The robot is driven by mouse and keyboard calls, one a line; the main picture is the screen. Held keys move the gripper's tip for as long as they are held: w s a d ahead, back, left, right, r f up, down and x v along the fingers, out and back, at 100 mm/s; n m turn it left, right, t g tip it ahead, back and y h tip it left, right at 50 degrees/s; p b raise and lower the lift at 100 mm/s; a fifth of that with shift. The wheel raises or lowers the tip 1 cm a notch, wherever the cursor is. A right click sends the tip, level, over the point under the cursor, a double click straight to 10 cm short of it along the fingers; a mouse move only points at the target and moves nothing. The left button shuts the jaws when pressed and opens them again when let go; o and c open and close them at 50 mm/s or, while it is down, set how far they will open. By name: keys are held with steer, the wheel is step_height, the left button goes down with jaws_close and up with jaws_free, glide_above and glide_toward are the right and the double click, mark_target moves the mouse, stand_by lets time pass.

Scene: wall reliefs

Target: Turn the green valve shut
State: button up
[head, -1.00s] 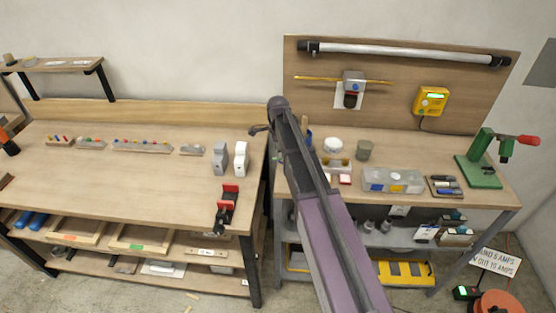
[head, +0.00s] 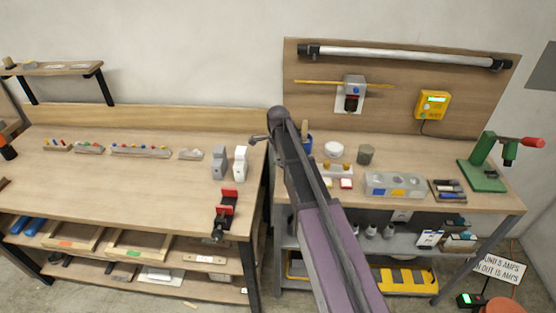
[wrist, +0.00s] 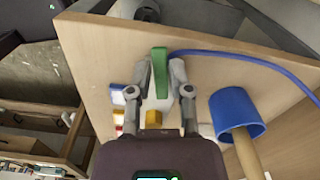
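In the wrist view the green valve handle (wrist: 160,72) is a narrow upright lever between the two fingertips of my gripper (wrist: 160,75). The fingers are drawn in, one on each side of the lever, and appear to touch it. The valve body is mostly hidden behind the lever and fingers. In the head view my gripper (head: 260,138) is small, beside the left end of the right-hand bench, and the valve cannot be made out there.
A blue cup (wrist: 235,110) with a wooden stick is close right of my gripper. A blue line (wrist: 235,62) runs behind. Two yellow-topped pieces, a white round item (head: 333,149) and a grey cup (head: 365,154) stand on the right-hand bench (head: 400,150). A red-jawed vise (head: 227,210) sits left.

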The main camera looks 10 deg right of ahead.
jaws_close()
steer(key=shift+s+n, duration=0.15)
steer(key=shift+n, duration=0.15)
steer(key=shift+s+n, duration=0.45)
steer(key=shift+n, duration=0.75)
steer(key=n, duration=0.1)
steer(key=s+n, duration=0.1)
steer(key=n, duration=0.2)
steer(key=shift+s+d, duration=0.25)
steer(key=shift+d, duration=0.15)
steer(key=n, duration=0.4)
steer(key=shift+s+d, duration=0.4)
steer(key=shift+s+d+n, duration=0.2)
steer(key=shift+d+n, duration=0.15)
steer(key=shift+n, duration=0.75)
steer(key=shift+s+d+n, duration=0.15)
steer(key=shift+d+n, duration=0.2)
steer(key=shift+n, duration=0.75)
